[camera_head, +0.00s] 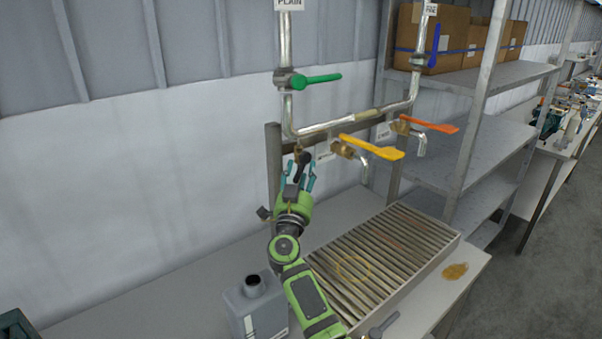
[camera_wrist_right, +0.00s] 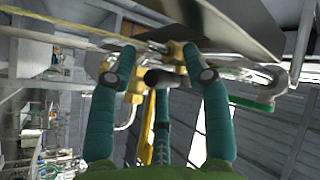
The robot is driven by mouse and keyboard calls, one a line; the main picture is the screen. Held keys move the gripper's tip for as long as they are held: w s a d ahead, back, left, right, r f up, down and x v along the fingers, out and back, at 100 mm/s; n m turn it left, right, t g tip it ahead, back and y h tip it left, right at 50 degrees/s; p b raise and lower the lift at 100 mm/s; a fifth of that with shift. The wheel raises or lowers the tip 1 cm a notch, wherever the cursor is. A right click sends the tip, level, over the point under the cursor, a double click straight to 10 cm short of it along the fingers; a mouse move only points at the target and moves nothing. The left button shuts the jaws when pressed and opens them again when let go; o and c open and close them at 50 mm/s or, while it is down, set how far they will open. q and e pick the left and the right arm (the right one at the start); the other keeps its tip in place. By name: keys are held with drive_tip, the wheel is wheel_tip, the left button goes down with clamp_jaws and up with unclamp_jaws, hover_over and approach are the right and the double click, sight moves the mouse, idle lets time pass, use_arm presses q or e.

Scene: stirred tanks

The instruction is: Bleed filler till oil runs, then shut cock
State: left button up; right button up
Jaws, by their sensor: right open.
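A small brass cock (camera_head: 297,149) with a black lever (camera_head: 304,160) hangs under the left end of the steel pipe. My right gripper (camera_head: 300,176) is just below it, fingers pointing up and spread. In the wrist view the black lever (camera_wrist_right: 165,77) shows between the open teal fingers of the right gripper (camera_wrist_right: 162,70); whether they touch it I cannot tell. To its right are a brass valve with a yellow lever (camera_head: 372,147) and one with an orange lever (camera_head: 429,125). No running oil is visible at the cock. My left gripper is not in view.
A slatted drip tray (camera_head: 385,262) lies on the bench, with an amber puddle (camera_head: 455,271) beside it. A grey canister (camera_head: 256,307) stands front left. Green (camera_head: 315,79) and blue (camera_head: 434,45) levers sit on the risers. Shelving (camera_head: 475,150) stands right.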

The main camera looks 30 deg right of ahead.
clamp_jaws()
drive_tip(key=shift+r, duration=0.15)
idle(0.4)
drive_tip(key=shift+a+r+m+g+p, duration=0.3)
drive_tip(key=shift+m+g+p, duration=0.3)
drive_tip(key=shift+p, duration=0.65)
drive_tip(key=shift+a+r+m+g+y+p, duration=0.1)
drive_tip(key=shift+a+m+g+y+p, duration=0.25)
drive_tip(key=shift+m+y+p, duration=0.3)
drive_tip(key=shift+a+r+m+g+y, duration=0.2)
drive_tip(key=shift+m+g+y, duration=0.35)
drive_tip(key=shift+m+g, duration=0.4)
drive_tip(key=m+y, duration=0.1)
drive_tip(key=r+m+g+y, duration=0.2)
drive_tip(key=y, duration=0.1)
drive_tip(key=shift+s+a, duration=0.1)
drive_tip(key=shift+a, duration=0.15)
